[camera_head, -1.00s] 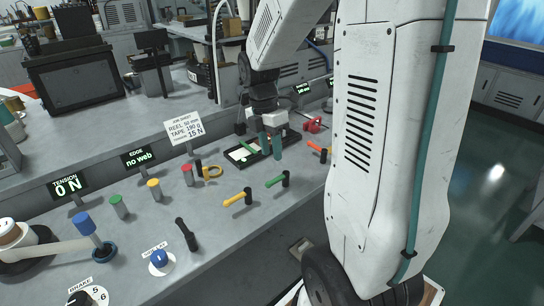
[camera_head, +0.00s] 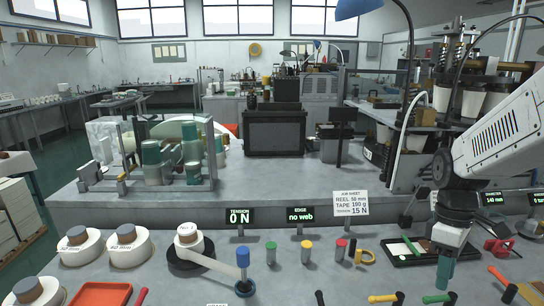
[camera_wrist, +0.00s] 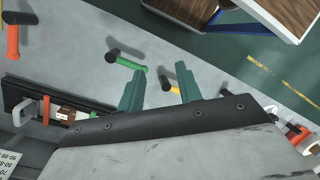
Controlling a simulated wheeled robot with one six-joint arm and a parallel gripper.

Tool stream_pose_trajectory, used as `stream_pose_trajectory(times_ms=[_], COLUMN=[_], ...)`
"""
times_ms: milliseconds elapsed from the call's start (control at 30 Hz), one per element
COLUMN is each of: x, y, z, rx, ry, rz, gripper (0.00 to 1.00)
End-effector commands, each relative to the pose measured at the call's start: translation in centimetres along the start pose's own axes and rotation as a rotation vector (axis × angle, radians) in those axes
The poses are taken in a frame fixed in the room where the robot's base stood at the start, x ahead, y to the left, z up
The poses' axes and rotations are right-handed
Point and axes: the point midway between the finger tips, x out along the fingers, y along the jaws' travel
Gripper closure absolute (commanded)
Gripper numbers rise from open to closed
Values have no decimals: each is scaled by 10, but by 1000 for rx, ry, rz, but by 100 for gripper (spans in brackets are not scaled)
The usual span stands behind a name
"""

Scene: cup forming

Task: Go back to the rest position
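My gripper (camera_head: 446,268) hangs over the bench at the right in the head view, in front of the dark tray (camera_head: 392,262). In the wrist view its two teal fingers (camera_wrist: 161,69) stand well apart with nothing held between them. A green-handled tool (camera_wrist: 128,62) and a yellow-handled tool (camera_wrist: 168,86) lie on the bench beyond the fingertips. In the head view, the green-handled tool (camera_head: 438,298) and the yellow-handled tool (camera_head: 385,298) lie along the front edge.
The job sheet (camera_head: 350,202) and the tension sign (camera_head: 240,217) stand behind the bench row. A red clamp (camera_head: 498,246) is right of my gripper. Reels (camera_head: 128,246) sit at left.

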Motion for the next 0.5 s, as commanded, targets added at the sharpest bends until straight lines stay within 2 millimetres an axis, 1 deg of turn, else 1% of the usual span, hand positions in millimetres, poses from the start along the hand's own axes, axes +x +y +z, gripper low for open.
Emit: stream_pose_trajectory(times_ms=[33, 100, 200, 300, 400, 500], x=[-8, -16, -26, -33, -37, -40], y=[-18, -43, -78, -110, -137, -157], z=[2, 7, 14, 22, 29, 35], rx=[112, 281, 485, 633, 716, 719], ry=[12, 31, 70, 122, 180, 234], rz=[16, 33, 57, 75, 92, 109], gripper=[65, 65, 65, 65, 65, 65])
